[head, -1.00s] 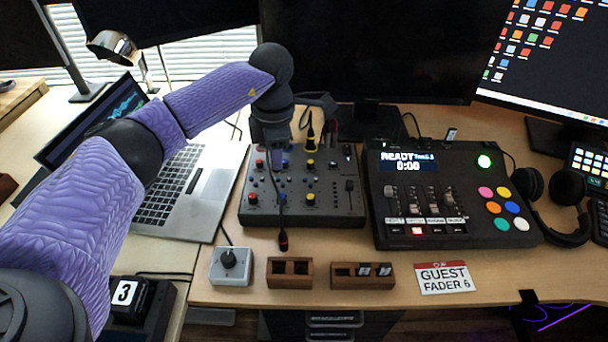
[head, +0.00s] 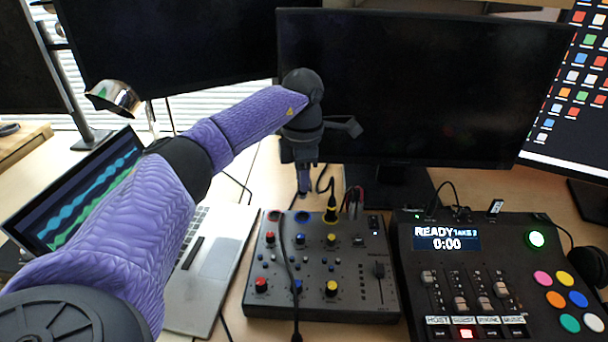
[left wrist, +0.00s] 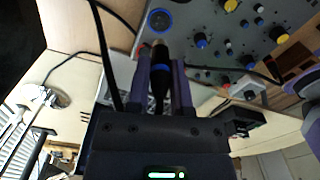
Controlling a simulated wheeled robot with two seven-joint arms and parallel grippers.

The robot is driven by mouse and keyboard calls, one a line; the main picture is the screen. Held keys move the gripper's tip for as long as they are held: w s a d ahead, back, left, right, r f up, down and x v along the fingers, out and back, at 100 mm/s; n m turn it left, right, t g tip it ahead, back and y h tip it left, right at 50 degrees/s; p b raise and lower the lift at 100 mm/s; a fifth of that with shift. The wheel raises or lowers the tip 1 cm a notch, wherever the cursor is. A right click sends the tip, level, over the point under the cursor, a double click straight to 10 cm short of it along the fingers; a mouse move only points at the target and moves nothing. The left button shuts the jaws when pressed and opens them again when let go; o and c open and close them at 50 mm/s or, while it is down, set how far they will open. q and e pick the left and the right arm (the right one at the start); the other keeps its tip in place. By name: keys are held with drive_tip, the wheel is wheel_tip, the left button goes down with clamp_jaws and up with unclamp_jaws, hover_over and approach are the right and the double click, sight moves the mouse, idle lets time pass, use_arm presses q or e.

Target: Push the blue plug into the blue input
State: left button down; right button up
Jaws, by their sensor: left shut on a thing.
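My left gripper (head: 303,188) is above the back edge of the dark mixer (head: 350,285). In the left wrist view its two purple fingers (left wrist: 160,85) are shut on the blue plug (left wrist: 158,84), a dark slim plug with blue on it. The blue input (left wrist: 160,20), a blue-ringed round socket, lies beyond the plug's tip and appears apart from it. In the head view the blue input (head: 302,217) is in the mixer's back row, just below the gripper. The plug is hard to make out there. My right gripper is not in view.
A yellow plug (head: 331,208) stands close to the right of the blue input, and a red-ringed input (head: 274,215) is to its left. A black cable (head: 287,270) crosses the mixer. A laptop (head: 215,260) stands left, a control deck (head: 470,270) right, a monitor (head: 420,90) behind.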

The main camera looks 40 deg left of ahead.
sight(303, 194)
use_arm(q)
wheel_tip(303, 194, down, 4)
drive_tip(key=b, duration=0.3)
drive_tip(key=shift+f, duration=0.2)
drive_tip(key=shift+f+b, duration=0.6)
drive_tip(key=shift+b, duration=0.15)
drive_tip(key=shift+r, duration=0.15)
drive_tip(key=shift+p, duration=0.4)
